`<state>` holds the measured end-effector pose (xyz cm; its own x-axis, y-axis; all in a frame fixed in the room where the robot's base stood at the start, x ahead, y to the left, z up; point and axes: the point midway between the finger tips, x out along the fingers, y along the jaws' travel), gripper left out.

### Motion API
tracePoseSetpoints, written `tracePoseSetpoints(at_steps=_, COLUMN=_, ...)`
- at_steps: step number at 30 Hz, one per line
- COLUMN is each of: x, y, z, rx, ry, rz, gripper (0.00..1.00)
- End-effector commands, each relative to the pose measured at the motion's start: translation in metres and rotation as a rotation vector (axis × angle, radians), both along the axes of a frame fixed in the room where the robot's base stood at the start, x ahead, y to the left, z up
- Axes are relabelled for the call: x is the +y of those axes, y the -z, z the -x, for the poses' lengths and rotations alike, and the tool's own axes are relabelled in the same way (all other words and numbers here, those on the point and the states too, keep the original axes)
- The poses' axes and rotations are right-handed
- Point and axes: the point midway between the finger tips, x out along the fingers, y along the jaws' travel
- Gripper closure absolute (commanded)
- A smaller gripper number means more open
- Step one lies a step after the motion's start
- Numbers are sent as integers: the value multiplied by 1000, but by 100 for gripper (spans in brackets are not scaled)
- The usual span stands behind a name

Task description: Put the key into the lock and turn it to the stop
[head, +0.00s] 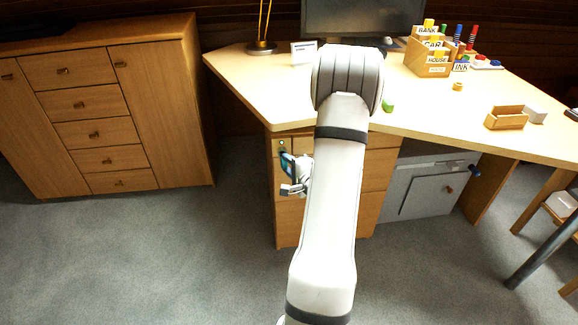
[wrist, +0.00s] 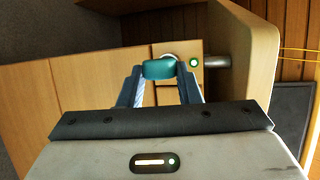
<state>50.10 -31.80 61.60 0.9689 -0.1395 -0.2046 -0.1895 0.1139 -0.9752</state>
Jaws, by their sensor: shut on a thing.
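My gripper (head: 295,177) is at the front of the wooden drawer unit under the desk, at its upper left in the head view. In the wrist view my gripper (wrist: 159,73) is shut on the teal head of the key (wrist: 158,69). The key's teal head also shows in the head view (head: 287,162). A pale metal ring, seemingly the lock (wrist: 168,55), shows just behind the key head against the drawer front. The key's shaft is hidden, so I cannot tell how far it is in or whether it is turned.
A small green light (wrist: 194,63) and a metal rod (wrist: 217,62) are beside the lock. The desk top (head: 245,75) overhangs the drawer unit (head: 288,222). A cabinet (head: 170,110) stands at left, with free carpet (head: 150,245) in front.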

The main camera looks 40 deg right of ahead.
Motion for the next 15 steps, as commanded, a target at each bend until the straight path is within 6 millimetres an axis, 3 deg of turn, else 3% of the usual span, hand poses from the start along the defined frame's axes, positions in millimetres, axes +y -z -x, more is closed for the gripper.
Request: tracePoseSetpoints(at_steps=15, x=-6, y=0, z=-11, rx=-1, ry=0, rz=1, gripper=95)
